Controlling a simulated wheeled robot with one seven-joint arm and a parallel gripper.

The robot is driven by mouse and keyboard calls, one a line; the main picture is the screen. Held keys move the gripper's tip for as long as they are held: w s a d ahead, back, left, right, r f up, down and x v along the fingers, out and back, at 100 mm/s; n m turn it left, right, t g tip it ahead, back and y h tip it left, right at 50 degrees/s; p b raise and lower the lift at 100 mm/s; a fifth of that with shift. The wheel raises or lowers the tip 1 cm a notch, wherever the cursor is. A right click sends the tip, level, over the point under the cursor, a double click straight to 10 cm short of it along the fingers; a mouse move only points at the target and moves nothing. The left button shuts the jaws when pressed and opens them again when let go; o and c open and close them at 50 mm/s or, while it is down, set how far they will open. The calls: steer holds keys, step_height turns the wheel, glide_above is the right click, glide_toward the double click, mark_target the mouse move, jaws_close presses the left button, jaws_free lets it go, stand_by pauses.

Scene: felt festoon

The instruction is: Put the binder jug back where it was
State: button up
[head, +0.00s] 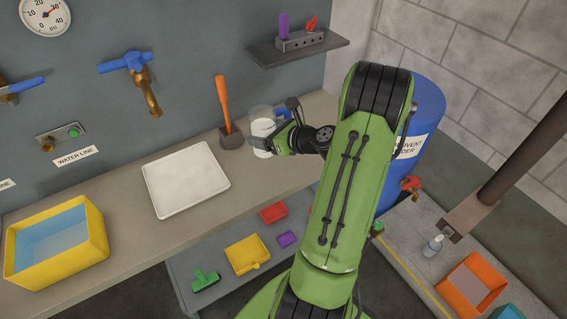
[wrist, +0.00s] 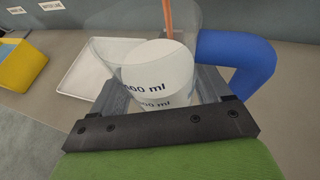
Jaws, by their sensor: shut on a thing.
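The binder jug (head: 261,128) is a clear jug with white contents and a blue handle. It is at the bench's right part, just right of the dark block with the orange-handled tool. My gripper (head: 272,136) is shut on the jug from the right.
A white tray (head: 186,180) and a yellow basin (head: 57,270) of blue liquid lie left on the bench. The orange-handled tool (head: 222,100) is close beside the jug. A wall shelf (head: 300,54) hangs above. A blue drum (head: 425,105) stands behind my arm.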

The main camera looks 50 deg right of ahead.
mark_target(267, 154)
step_height(267, 154, down, 8)
steer(key=shift+f+b, duration=0.15)
steer(key=shift+b, duration=1.05)
steer(key=shift+f, duration=0.1)
steer(key=o, duration=1.5)
steer(key=shift+f, duration=0.1)
